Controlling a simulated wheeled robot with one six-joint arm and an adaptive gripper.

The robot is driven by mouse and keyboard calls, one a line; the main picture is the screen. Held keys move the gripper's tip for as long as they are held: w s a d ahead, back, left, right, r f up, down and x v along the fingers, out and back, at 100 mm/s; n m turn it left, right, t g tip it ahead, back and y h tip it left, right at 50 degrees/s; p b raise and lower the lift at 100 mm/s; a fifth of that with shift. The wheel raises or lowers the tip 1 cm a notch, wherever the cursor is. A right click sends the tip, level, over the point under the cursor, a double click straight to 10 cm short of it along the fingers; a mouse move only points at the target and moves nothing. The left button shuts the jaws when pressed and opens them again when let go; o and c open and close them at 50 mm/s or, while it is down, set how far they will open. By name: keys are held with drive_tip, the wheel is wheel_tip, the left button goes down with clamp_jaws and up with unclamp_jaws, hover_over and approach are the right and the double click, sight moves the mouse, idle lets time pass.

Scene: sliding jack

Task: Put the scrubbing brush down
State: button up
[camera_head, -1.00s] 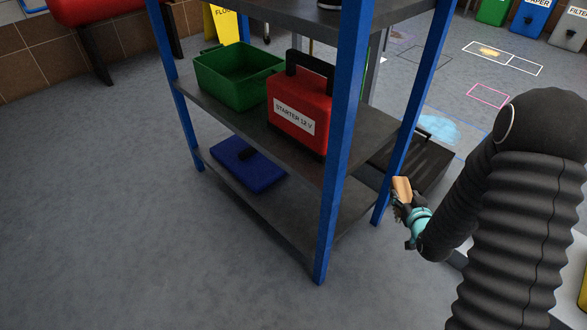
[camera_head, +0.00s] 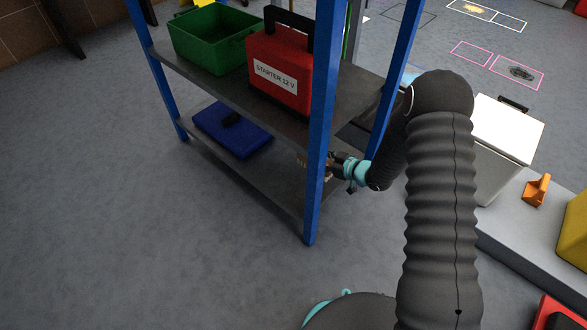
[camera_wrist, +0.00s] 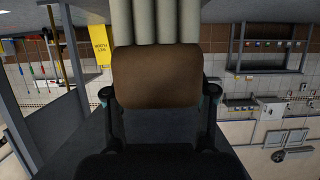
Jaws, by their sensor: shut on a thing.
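The scrubbing brush has a brown wooden block (camera_wrist: 157,76) and thick pale bristles, and fills the middle of the wrist view. My gripper (camera_wrist: 160,92) is shut on it, one finger at each side of the block. In the head view my gripper (camera_head: 336,165) is at the right end of the shelf unit, between the lower and middle shelves. There the brush (camera_head: 302,164) shows in part beside the front blue post. The lower shelf (camera_head: 270,187) is dark, with bare room near the brush. I cannot tell whether the brush touches it.
A blue case (camera_head: 233,130) lies on the lower shelf, left of the brush. A green bin (camera_head: 215,42) and a red starter box (camera_head: 282,68) stand on the middle shelf above. The front blue post (camera_head: 321,130) stands close to my gripper.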

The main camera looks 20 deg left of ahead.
drive_tip(key=shift+s+a+f, duration=0.5)
drive_tip(key=shift+a+f, duration=0.5)
drive_tip(key=shift+f, duration=0.35)
drive_tip(key=shift+s+a+f, duration=0.55)
drive_tip(key=shift+a+f, duration=0.5)
drive_tip(key=shift+f, duration=0.25)
drive_tip(key=shift+s+a+f, duration=0.5)
drive_tip(key=shift+a+f, duration=0.5)
drive_tip(key=shift+f, duration=0.35)
drive_tip(key=shift+f, duration=0.1)
drive_tip(key=shift+f+b, duration=0.15)
drive_tip(key=shift+b, duration=0.2)
drive_tip(key=o, duration=1.3)
drive_tip(key=shift+c, duration=0.2)
